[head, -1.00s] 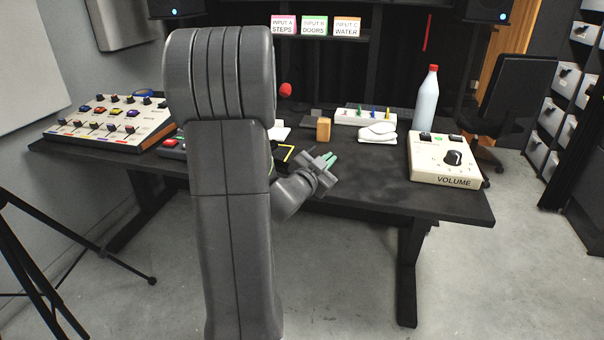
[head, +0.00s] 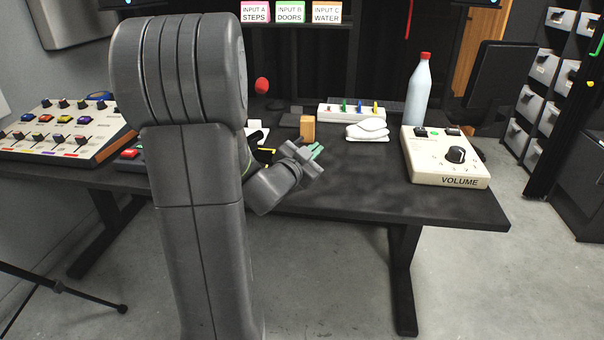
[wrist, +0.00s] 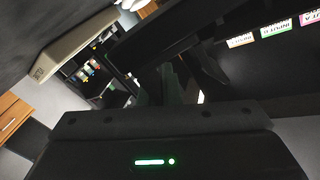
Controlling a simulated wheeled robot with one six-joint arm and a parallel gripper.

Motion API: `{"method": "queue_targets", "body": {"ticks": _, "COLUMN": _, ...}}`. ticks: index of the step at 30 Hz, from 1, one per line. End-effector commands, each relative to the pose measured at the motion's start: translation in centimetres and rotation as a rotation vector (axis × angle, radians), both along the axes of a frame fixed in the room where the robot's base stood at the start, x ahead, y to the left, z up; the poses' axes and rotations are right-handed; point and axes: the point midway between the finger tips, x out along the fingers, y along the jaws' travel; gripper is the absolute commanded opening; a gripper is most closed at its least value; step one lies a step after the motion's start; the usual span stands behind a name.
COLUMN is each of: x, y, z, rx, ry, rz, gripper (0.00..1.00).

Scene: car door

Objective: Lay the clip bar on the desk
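A white bar with several coloured upright pieces (head: 352,113) lies at the back of the dark desk (head: 400,197) in the head view; it looks most like the clip bar, but I cannot be sure. My gripper (head: 317,151) is above the front part of the desk, left of centre, apart from this bar. Its green fingertips are close together in the head view, and nothing clearly shows between them. In the wrist view the fingers (wrist: 170,85) are dark and partly hidden, so their opening is unclear.
A bottle (head: 418,92) and the VOLUME box (head: 446,158) stand at the right. A button console (head: 58,130) is at the left. The front middle of the desk is bare.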

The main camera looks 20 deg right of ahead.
Motion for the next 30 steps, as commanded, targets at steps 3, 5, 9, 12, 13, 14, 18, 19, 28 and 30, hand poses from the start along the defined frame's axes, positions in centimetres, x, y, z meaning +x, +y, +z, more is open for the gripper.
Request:
{"method": "queue_targets", "body": {"ticks": 3, "x": 0.0, "y": 0.0, "z": -2.2, "rx": 0.001, "ry": 0.001, "rz": 0.0, "gripper": 0.0}}
{"method": "queue_targets", "body": {"ticks": 5, "x": 0.0, "y": 0.0, "z": -2.6, "rx": 0.0, "ry": -0.001, "rz": 0.0, "gripper": 0.0}}
{"method": "queue_targets", "body": {"ticks": 9, "x": 0.0, "y": 0.0, "z": -3.6, "rx": 0.0, "ry": -0.001, "rz": 0.001, "gripper": 0.0}}
{"method": "queue_targets", "body": {"ticks": 12, "x": 0.0, "y": 0.0, "z": -5.2, "rx": 0.0, "ry": 0.0, "rz": -0.001, "gripper": 0.0}}
{"method": "queue_targets", "body": {"ticks": 13, "x": 0.0, "y": 0.0, "z": -5.7, "rx": 0.001, "ry": 0.002, "rz": 0.0, "gripper": 0.0}}
{"method": "queue_targets", "body": {"ticks": 14, "x": 0.0, "y": 0.0, "z": -6.1, "rx": 0.001, "ry": 0.001, "rz": 0.0, "gripper": 0.0}}
{"method": "queue_targets", "body": {"ticks": 18, "x": 0.0, "y": 0.0, "z": -6.5, "rx": -0.001, "ry": -0.002, "rz": 0.0, "gripper": 0.0}}
{"method": "queue_targets", "body": {"ticks": 19, "x": 0.0, "y": 0.0, "z": -6.5, "rx": -0.001, "ry": -0.003, "rz": 0.0, "gripper": 0.0}}
{"method": "queue_targets", "body": {"ticks": 28, "x": 0.0, "y": 0.0, "z": -6.6, "rx": -0.001, "ry": -0.002, "rz": 0.0, "gripper": 0.17}}
{"method": "queue_targets", "body": {"ticks": 30, "x": 0.0, "y": 0.0, "z": -6.6, "rx": 0.0, "ry": -0.001, "rz": 0.001, "gripper": 0.25}}
